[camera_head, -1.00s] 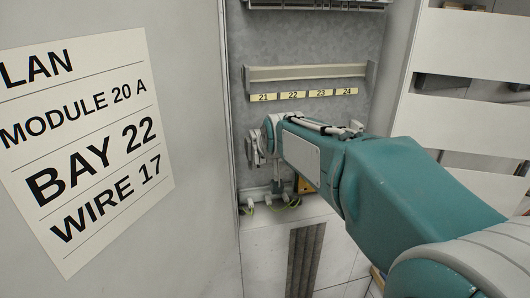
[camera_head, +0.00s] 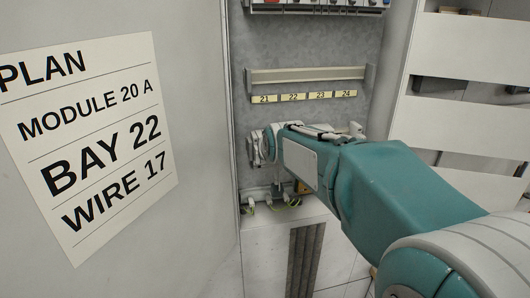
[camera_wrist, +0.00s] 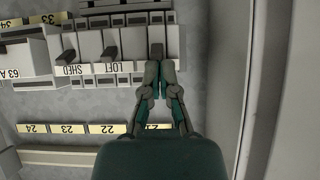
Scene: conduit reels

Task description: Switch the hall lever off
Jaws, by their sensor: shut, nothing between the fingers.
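In the wrist view, which looks upside down, my gripper (camera_wrist: 158,78) is shut and empty. Its fingertips are at the lower end of a dark lever (camera_wrist: 157,50) on the end module of a breaker row; I cannot tell whether they touch it. The label under this lever is hidden by the fingers, so the name "hall" cannot be read. Beside it are the LOFT lever (camera_wrist: 110,44) and the SHED lever (camera_wrist: 68,45). In the head view my arm hides the fingers and most of the row.
A sheet (camera_head: 85,140) reading MODULE 20 A, BAY 22, WIRE 17 hangs at the left. An empty rail (camera_head: 306,75) sits above bay labels 21 to 24 (camera_head: 305,97). Wire ends (camera_head: 270,204) show below. A cabinet side wall (camera_wrist: 245,90) stands close to the gripper in the wrist view.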

